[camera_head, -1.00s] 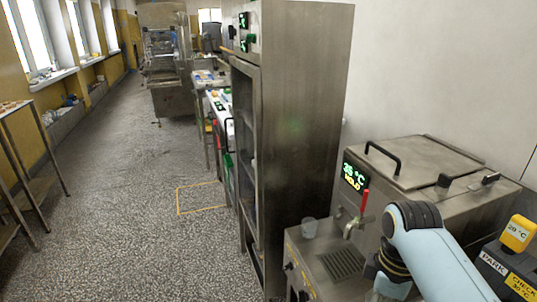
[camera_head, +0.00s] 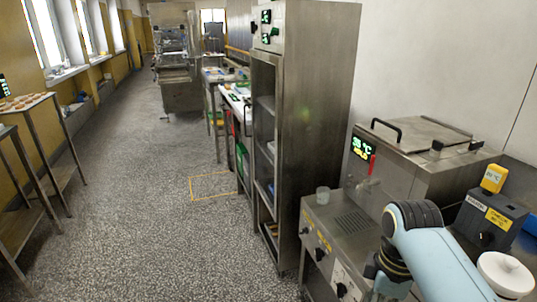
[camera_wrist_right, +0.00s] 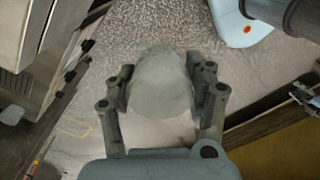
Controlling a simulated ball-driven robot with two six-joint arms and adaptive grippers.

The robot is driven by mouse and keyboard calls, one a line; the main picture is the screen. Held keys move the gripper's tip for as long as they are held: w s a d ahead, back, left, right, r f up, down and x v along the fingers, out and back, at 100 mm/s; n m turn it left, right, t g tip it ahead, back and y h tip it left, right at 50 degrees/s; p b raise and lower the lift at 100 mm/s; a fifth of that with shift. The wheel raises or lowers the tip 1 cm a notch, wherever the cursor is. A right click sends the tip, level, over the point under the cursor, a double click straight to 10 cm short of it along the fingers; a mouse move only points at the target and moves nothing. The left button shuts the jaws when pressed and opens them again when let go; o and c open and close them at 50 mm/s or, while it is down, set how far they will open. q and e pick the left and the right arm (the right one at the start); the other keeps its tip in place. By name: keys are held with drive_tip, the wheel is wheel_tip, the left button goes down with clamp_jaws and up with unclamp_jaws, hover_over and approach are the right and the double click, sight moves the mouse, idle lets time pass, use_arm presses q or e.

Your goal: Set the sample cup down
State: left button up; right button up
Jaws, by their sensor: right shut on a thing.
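My right gripper (camera_wrist_right: 163,90) is shut on a pale grey, translucent rounded thing (camera_wrist_right: 162,75), which looks like the sample cup. Its fingers press on both sides of it, and speckled floor shows beyond it. In the head view, my right wrist is at the lower right; the fingers and the held thing are out of frame there. A separate small translucent cup (camera_head: 322,195) stands upright on the steel worktop (camera_head: 318,214), beside a drain grille. It also shows at the left edge of the wrist view (camera_wrist_right: 12,112).
A lidded steel tank (camera_head: 425,150) with a green display stands behind the worktop. A tall steel cabinet (camera_head: 315,120) is to its left. A rack (camera_head: 35,140) stands left; the middle floor is clear.

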drive_tip(key=f+b, duration=0.1)
drive_tip(key=f, duration=0.1)
drive_tip(key=f+b, duration=0.2)
drive_tip(key=shift+w+a, duration=0.15)
drive_tip(key=shift+w, duration=0.05)
use_arm(q)
wheel_tip(320, 180, down, 16)
drive_tip(key=b, duration=1.1)
drive_tip(key=shift+d+r+b, duration=0.15)
drive_tip(key=shift+b, duration=0.25)
use_arm(e)
wheel_tip(320, 180, down, 12)
drive_tip(key=shift+s+f, duration=0.25)
drive_tip(key=shift+s, duration=0.05)
